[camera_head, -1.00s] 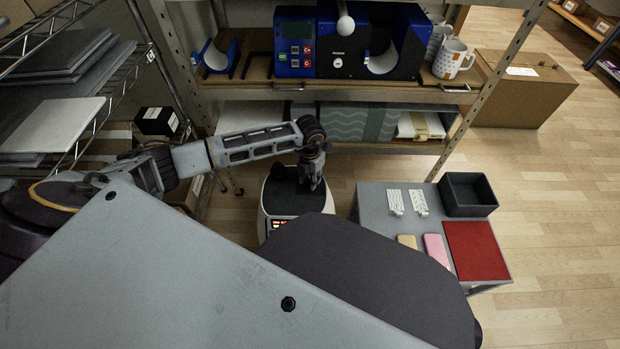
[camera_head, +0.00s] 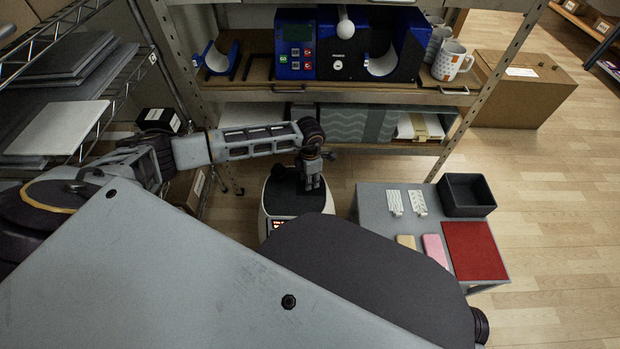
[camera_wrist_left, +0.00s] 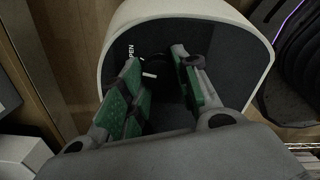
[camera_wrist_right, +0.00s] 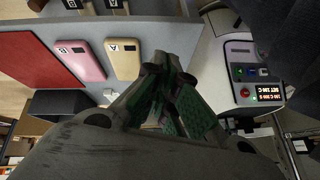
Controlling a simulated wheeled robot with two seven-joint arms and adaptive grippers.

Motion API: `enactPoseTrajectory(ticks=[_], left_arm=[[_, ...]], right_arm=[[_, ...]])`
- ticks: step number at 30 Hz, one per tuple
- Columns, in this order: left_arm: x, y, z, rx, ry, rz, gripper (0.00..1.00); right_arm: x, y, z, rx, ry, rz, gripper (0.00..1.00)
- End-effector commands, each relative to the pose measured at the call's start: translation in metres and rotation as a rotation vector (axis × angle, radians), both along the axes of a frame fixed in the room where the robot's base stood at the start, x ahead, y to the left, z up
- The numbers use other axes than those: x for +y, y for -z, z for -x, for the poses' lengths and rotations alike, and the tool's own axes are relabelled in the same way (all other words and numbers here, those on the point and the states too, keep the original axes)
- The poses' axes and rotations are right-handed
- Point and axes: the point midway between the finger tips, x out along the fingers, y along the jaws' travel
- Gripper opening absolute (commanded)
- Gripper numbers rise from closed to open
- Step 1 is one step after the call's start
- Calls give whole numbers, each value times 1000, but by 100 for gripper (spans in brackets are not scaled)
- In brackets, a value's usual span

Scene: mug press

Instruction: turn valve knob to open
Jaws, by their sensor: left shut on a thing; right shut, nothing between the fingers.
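The white machine with a dark top (camera_head: 265,215) stands on the floor in front of the shelf. My left gripper (camera_head: 313,185) points down onto its dark top. In the left wrist view, its green-padded fingers (camera_wrist_left: 165,85) are closed around a dark knob (camera_wrist_left: 168,68), mostly hidden between them. A white mark (camera_wrist_left: 149,75) shows beside the fingers, and lettering reading "PEN" (camera_wrist_left: 131,50) is on the dark top, its start not readable. My right gripper (camera_wrist_right: 168,75) is shut and empty in the right wrist view, near the machine's lit front panel (camera_wrist_right: 257,72).
A grey table (camera_head: 376,205) to the right holds a black bin (camera_head: 467,193), a red mat (camera_head: 475,250), and pink (camera_head: 435,250) and tan phone-like items. A shelf with a blue press (camera_head: 295,45) and mugs (camera_head: 452,60) stands behind. A wire rack is at left.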

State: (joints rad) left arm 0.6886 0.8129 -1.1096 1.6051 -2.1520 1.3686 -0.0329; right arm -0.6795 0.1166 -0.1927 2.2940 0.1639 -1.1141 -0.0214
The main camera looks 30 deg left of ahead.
Motion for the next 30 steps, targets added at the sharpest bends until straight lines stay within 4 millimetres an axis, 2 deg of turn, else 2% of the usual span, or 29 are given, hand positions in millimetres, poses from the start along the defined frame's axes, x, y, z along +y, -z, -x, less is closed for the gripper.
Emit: enactPoseTrajectory(ticks=[12, 30], left_arm=[[1, -1, -1, -2, 237, -1, 7], [1, -1, -2, -2, 282, -1, 7]], right_arm=[[-1, -2, 4, 17, -3, 9, 0], [-1, -4, 3, 14, -4, 9, 0]])
